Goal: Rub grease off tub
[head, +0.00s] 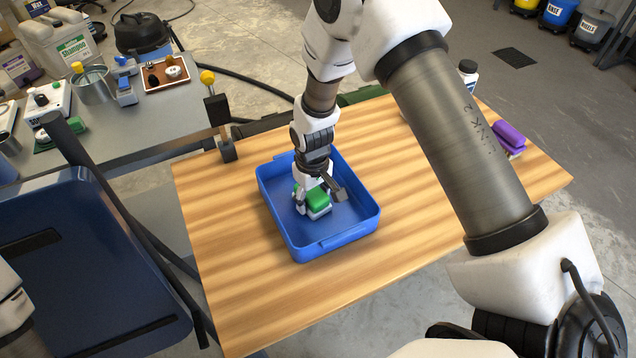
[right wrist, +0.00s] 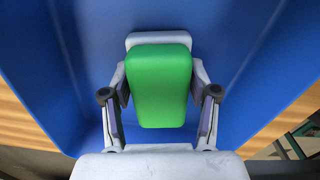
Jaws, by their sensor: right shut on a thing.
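A blue tub (head: 345,238) stands on the wooden tabletop in the head view. My right gripper (head: 312,197) reaches down into the tub from above. It is shut on a scrub sponge (head: 319,200) with a green block on top and a pale lower part. In the right wrist view the two fingers grip the sponge (right wrist: 160,86) on its left and right sides, with the blue tub wall (right wrist: 235,40) around it. The sponge is low inside the tub; whether it touches the floor I cannot tell. I see no grease mark on the visible tub surfaces. My left gripper is out of view.
A grey bench (head: 150,120) with bottles and a tray is at the left. The wooden table (head: 235,300) is bare in front of the tub.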

